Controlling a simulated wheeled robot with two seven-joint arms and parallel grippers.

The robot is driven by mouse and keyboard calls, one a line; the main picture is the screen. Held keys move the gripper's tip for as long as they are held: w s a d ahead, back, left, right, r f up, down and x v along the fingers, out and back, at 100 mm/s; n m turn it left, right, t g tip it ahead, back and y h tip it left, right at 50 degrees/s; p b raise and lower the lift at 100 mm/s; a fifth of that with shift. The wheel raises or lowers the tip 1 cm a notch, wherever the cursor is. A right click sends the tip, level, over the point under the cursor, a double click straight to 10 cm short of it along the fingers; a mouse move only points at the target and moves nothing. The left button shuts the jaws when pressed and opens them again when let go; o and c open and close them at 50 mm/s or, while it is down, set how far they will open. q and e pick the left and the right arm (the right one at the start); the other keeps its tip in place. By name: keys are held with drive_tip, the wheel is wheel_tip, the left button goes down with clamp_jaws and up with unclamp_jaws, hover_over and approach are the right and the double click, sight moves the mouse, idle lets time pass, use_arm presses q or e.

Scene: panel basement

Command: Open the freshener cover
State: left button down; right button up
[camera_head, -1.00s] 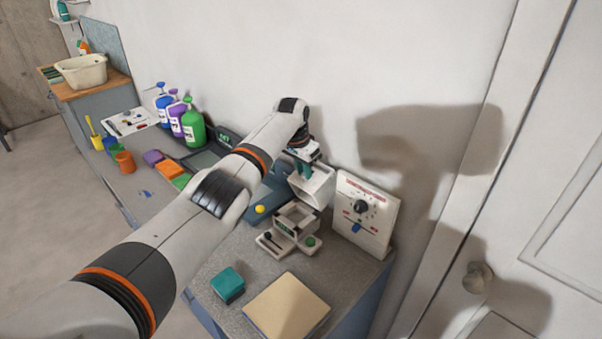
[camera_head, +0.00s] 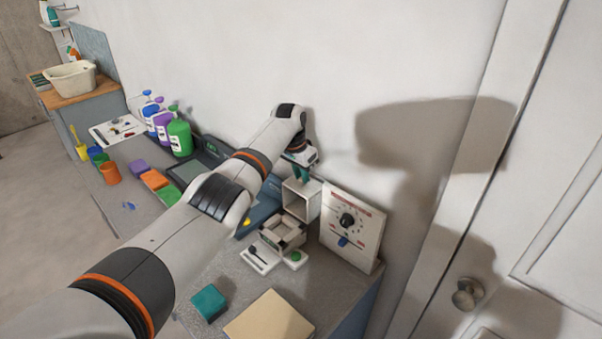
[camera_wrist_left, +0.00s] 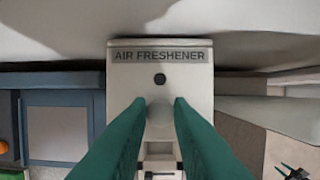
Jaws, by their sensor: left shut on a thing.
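The air freshener stands on the counter near the wall. Its pale hollow cover (camera_head: 297,203) is swung up at the back, with its open side facing forward. The square base (camera_head: 281,234) below it is uncovered. My left gripper (camera_head: 301,174), with teal fingers, reaches down to the cover's upper part. In the left wrist view the cover's labelled face reads AIR FRESHENER (camera_wrist_left: 160,56). The left gripper (camera_wrist_left: 160,104) is shut on a round pale knob (camera_wrist_left: 160,116) on that face. My right gripper is out of view.
A white dial panel (camera_head: 350,226) stands close to the right of the freshener. A teal block (camera_head: 209,302) and a tan block (camera_head: 268,318) lie in front.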

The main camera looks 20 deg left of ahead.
use_arm(q)
drive_tip(key=shift+w+r, duration=0.15)
drive_tip(key=shift+r, duration=0.1)
drive_tip(key=c, duration=1.5)
unclamp_jaws()
drive_tip(key=shift+d, duration=0.1)
drive_tip(key=shift+o, duration=0.9)
drive_tip(key=shift+f, duration=0.15)
drive_tip(key=shift+r, duration=0.45)
drive_tip(key=d+b+v, duration=0.1)
drive_tip(key=b+v, duration=0.2)
drive_tip(key=v, duration=0.8)
drive_tip(key=shift+a, duration=0.45)
